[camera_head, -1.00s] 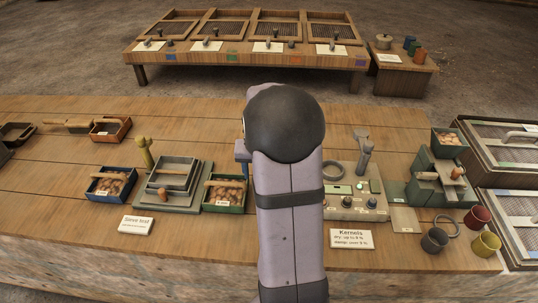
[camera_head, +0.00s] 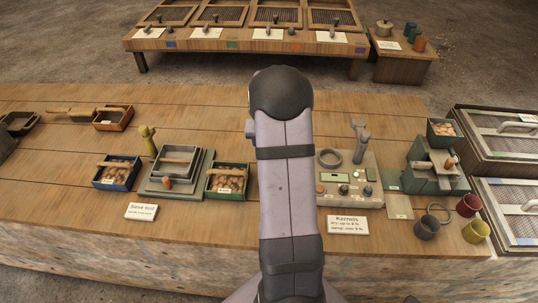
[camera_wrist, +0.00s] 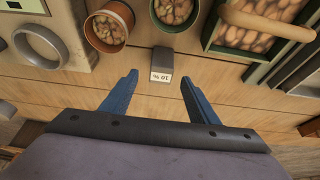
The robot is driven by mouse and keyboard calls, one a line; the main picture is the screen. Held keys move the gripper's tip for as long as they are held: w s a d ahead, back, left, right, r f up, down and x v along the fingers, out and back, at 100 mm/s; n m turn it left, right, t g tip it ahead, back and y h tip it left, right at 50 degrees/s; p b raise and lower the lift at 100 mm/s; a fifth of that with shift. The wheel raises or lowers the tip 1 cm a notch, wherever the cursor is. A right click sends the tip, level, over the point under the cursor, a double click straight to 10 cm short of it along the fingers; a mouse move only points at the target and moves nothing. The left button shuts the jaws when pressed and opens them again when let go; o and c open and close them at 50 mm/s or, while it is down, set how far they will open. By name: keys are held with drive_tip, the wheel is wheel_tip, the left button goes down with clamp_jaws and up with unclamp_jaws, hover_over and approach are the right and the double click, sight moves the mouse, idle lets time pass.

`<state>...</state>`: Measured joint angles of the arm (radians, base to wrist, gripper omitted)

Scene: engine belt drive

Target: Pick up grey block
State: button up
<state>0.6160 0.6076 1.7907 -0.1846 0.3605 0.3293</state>
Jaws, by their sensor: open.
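A small dark grey block (camera_wrist: 163,61) with a white front label reading "10 %" sits on the wooden table in the wrist view. My gripper (camera_wrist: 159,77) has two blue fingers spread apart. The block appears between and just beyond the fingertips, and the fingers hold nothing. I cannot tell the height gap between the fingertips and the table. In the head view my own arm hides the block and nearly all of the gripper.
Two round pots of nuts, one left (camera_wrist: 90,33) and one right (camera_wrist: 188,27), stand close beyond the block. A green tray of nuts (camera_wrist: 213,35) lies to the right. A grey ring (camera_wrist: 21,39) lies on a panel at left. Bare table lies around the fingers.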

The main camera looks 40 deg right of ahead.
drive_tip(key=shift+f, duration=0.1)
drive_tip(key=shift+w+p+x, duration=0.15)
drive_tip(key=shift+p+x, duration=0.3)
drive_tip(key=shift+x, duration=0.8)
drive_tip(key=shift+w+p+x, duration=0.1)
drive_tip(key=shift+p+x, duration=0.35)
drive_tip(key=shift+x, duration=0.8)
drive_tip(key=c, duration=1.2)
